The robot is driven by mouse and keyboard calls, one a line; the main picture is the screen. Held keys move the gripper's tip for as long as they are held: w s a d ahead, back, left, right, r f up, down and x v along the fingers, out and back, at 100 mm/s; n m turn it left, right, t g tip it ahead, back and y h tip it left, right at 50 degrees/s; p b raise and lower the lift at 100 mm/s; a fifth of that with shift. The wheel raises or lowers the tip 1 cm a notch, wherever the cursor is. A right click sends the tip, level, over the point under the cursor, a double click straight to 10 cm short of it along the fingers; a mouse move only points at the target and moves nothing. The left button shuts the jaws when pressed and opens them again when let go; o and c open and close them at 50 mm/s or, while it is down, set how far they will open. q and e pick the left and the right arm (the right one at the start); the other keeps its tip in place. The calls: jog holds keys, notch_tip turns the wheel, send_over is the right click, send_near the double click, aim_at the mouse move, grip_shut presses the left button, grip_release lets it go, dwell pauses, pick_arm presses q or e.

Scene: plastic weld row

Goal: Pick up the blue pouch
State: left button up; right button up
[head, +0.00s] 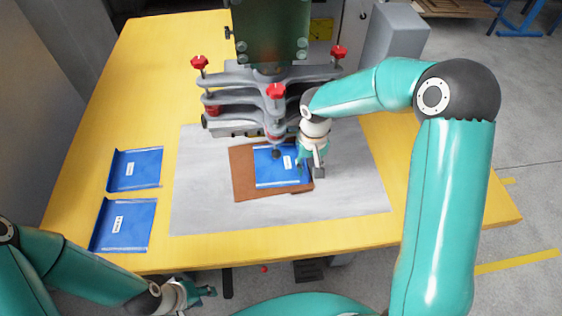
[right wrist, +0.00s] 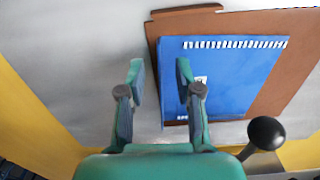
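A flat blue pouch (head: 270,168) with a small white label and pale edge strips lies on a brown board under the press; the right wrist view shows it too (right wrist: 235,85). My right gripper (head: 312,168) is at the pouch's right edge in the head view.
The brown board (head: 242,180) lies on a grey mat (head: 200,200) on the yellow table (head: 290,258). A grey press (head: 265,85) with red knobs stands just behind. Two more blue, labelled pieces (head: 138,170) (head: 124,224) lie at the left. A black ball knob (right wrist: 266,133) is near my right gripper.

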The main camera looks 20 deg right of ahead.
jog(key=shift+f, duration=0.8)
grip_shut()
jog(key=shift+r, duration=0.2)
